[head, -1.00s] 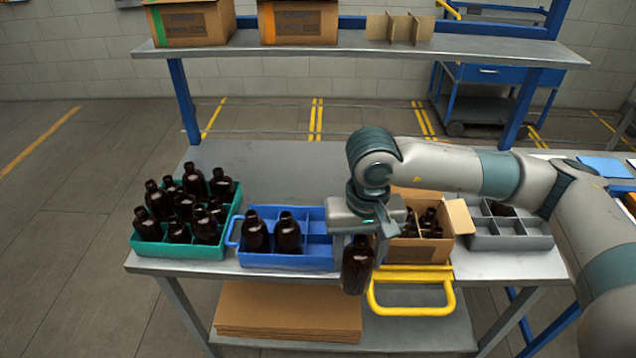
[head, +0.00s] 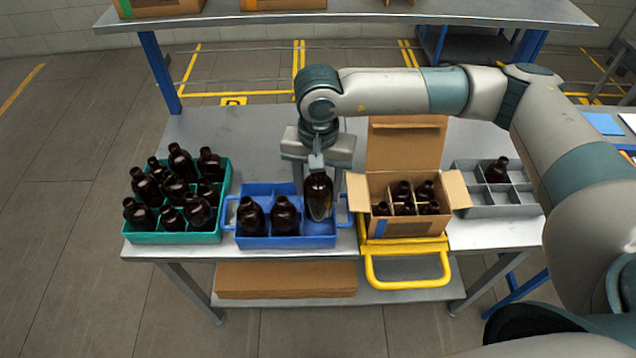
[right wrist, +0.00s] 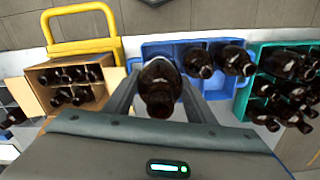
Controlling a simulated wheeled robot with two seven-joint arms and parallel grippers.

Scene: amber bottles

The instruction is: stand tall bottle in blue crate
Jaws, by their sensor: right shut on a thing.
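My right gripper (head: 318,165) is shut on a dark amber tall bottle (head: 318,196) and holds it upright over the right end of the blue crate (head: 262,243). The bottle's lower part is close to the crate's right compartments; I cannot tell whether it touches the crate floor. In the right wrist view the held bottle (right wrist: 160,88) sits between the fingers, with the blue crate (right wrist: 218,84) behind it. Two other amber bottles (head: 285,216) stand in the crate's left and middle front compartments. My left gripper is not in view.
A green crate (head: 172,238) full of amber bottles stands left of the blue crate. A cardboard box (head: 405,228) with several bottles and open flaps stands on the right, by a yellow handle (head: 408,284). A grey divided tray (head: 490,211) holds one bottle. A shelf (head: 350,17) spans the back.

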